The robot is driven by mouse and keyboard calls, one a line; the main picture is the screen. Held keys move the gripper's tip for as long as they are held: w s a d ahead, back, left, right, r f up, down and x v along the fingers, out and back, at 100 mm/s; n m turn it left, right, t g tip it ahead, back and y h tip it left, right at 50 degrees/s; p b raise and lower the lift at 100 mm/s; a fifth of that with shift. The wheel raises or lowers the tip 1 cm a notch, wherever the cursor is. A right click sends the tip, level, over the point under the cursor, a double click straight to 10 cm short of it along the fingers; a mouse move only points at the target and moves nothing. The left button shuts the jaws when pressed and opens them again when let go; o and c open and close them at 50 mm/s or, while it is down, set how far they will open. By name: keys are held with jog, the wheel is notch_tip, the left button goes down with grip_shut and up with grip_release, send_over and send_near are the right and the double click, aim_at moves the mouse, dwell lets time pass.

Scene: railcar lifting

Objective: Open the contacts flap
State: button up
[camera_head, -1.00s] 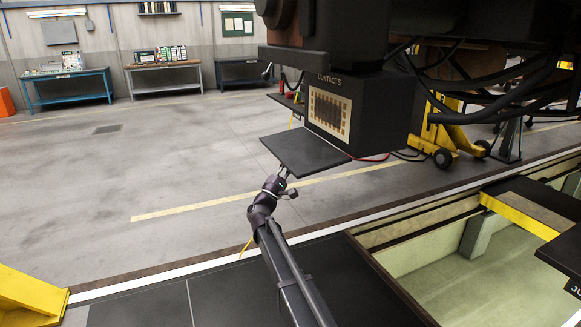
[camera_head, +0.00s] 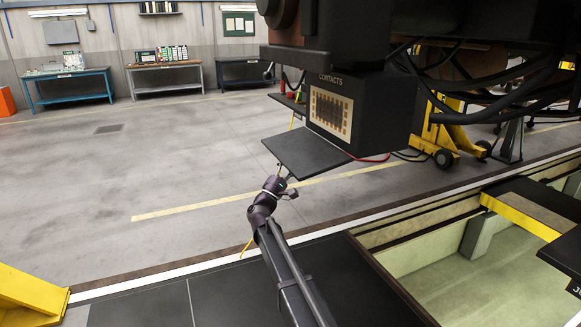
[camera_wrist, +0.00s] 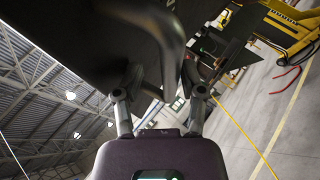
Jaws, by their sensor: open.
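The black contacts box (camera_head: 375,118), labelled CONTACTS, hangs under the railcar. Its front is uncovered and shows a tan panel (camera_head: 330,113) with rows of brown contacts. The contacts flap (camera_head: 306,154) is a dark plate folded down from the box's lower front edge, lying roughly level. My gripper (camera_head: 281,172) is just under the flap's near left edge. In the wrist view the flap's dark underside (camera_wrist: 75,35) fills the upper left. A grey curved handle (camera_wrist: 170,45) shows beyond and between my open fingers (camera_wrist: 162,88). I cannot tell whether they touch it.
A red cable (camera_head: 372,158) runs beside the box. A yellow wheeled jack (camera_head: 445,135) stands behind it to the right. A pit (camera_head: 465,265) with a yellow-edged step is at the lower right. Workbenches (camera_head: 70,87) line the far wall. The floor to the left is clear.

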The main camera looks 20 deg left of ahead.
jog(key=shift+f, duration=0.15)
jog(key=s+d+f+b, duration=0.2)
jog(key=f+b, duration=0.5)
jog(key=s+d+f+b, duration=0.2)
jog(key=f+b, duration=0.5)
jog(key=shift+s+f+b, duration=0.2)
jog(key=shift+s+b, duration=0.05)
jog(key=shift+b, duration=0.05)
dwell(1.6)
dwell(0.5)
